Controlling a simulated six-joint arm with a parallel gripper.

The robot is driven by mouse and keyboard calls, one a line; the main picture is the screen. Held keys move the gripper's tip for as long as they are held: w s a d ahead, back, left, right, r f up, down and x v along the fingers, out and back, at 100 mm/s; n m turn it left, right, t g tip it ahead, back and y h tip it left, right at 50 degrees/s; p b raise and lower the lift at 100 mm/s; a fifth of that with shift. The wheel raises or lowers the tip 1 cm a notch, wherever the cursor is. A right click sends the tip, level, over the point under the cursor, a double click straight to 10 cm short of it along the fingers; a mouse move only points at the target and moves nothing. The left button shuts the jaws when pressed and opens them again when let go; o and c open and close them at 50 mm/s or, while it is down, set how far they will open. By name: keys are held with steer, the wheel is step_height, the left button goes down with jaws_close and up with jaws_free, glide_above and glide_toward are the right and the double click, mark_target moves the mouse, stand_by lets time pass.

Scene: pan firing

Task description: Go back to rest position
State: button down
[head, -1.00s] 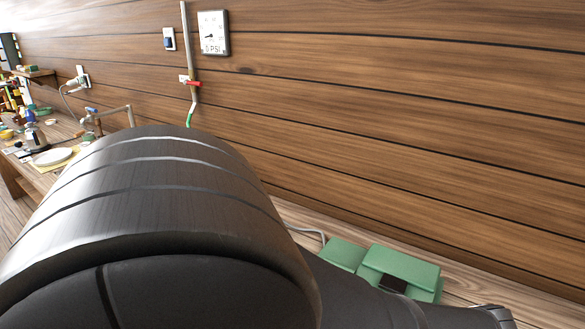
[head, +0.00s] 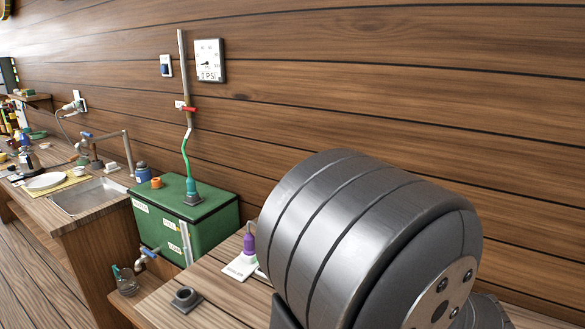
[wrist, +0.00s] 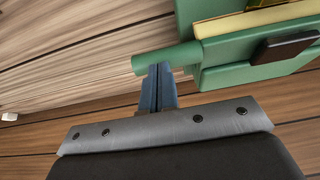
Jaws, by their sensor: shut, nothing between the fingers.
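In the wrist view my gripper (wrist: 158,88) is shut, its two blue-grey fingers together with nothing between them. A green box-shaped device (wrist: 240,72) with a cylindrical end and a dark brown part lies just beyond the fingertips. I cannot tell whether the fingers touch it. In the head view a large dark grey link of my arm fills the lower right, and the gripper itself is hidden there.
A green tank (head: 190,222) with a hose and valve stands left of my arm. A purple-topped bottle (head: 249,243) and a small dark fitting (head: 185,297) sit on the wooden bench. A sink (head: 88,196) is further left. The plank wall with a pressure gauge (head: 210,61) runs behind.

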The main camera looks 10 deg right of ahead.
steer(key=shift+w+d+f, duration=0.15)
stand_by(0.3)
steer(key=shift+f, duration=0.15)
